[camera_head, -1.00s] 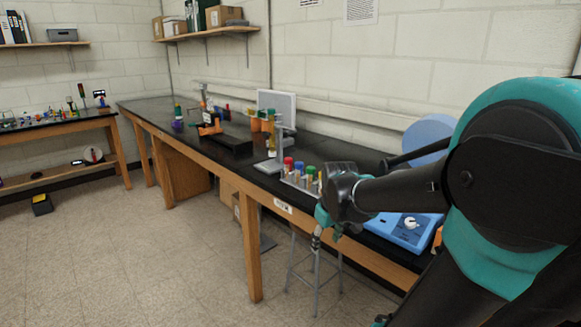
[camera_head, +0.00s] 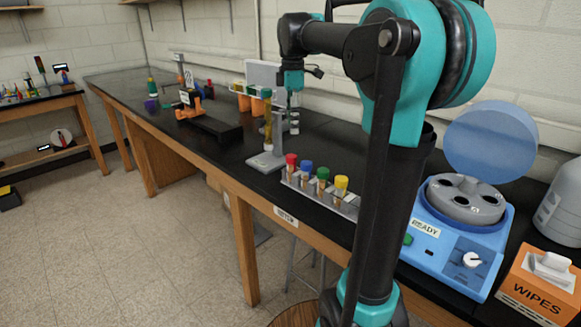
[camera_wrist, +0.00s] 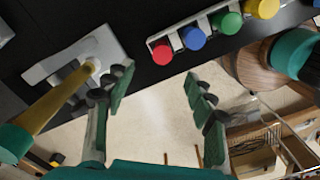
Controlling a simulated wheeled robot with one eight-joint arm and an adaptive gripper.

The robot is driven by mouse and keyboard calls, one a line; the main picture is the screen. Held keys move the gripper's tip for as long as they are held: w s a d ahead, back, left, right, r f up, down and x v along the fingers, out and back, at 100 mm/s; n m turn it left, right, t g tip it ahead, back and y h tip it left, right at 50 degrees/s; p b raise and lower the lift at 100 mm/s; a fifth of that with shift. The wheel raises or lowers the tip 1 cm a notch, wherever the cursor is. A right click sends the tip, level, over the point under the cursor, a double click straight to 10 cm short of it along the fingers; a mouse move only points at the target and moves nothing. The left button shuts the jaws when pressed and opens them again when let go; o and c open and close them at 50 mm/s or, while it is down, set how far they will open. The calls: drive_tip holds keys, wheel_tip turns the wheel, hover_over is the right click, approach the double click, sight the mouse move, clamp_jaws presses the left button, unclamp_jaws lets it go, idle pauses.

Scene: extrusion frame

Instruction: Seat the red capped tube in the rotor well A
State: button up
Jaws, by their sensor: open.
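The red capped tube (camera_head: 291,163) stands at the left end of a rack (camera_head: 320,196) near the bench's front edge, beside blue, green and yellow capped tubes. Its red cap (camera_wrist: 162,53) shows at the rack's end in the wrist view. The blue centrifuge (camera_head: 450,239) stands to the right with its lid (camera_head: 490,141) raised. Its grey rotor (camera_head: 464,200) has several dark wells; I cannot tell which is A. My gripper (camera_wrist: 155,98) is open and empty, with the red cap beyond its fingertips in the wrist view. In the head view its fingers are hard to make out.
A stand (camera_head: 267,160) with a tall amber column is left of the rack, and close to my gripper in the wrist view. A wipes box (camera_head: 541,285) and a grey jug (camera_head: 561,205) are right of the centrifuge. Bare black bench lies behind the rack.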

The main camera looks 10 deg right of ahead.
sight(291, 156)
wheel_tip(291, 156, down, 7)
drive_tip(key=shift+f, duration=0.1)
drive_tip(key=shift+s+a+f, duration=0.1)
drive_tip(key=shift+s+f, duration=0.05)
drive_tip(key=shift+f, duration=1.3)
drive_tip(key=shift+s+a+f, duration=0.1)
drive_tip(key=shift+f, duration=1.3)
drive_tip(key=shift+c, duration=0.3)
drive_tip(key=c, duration=1)
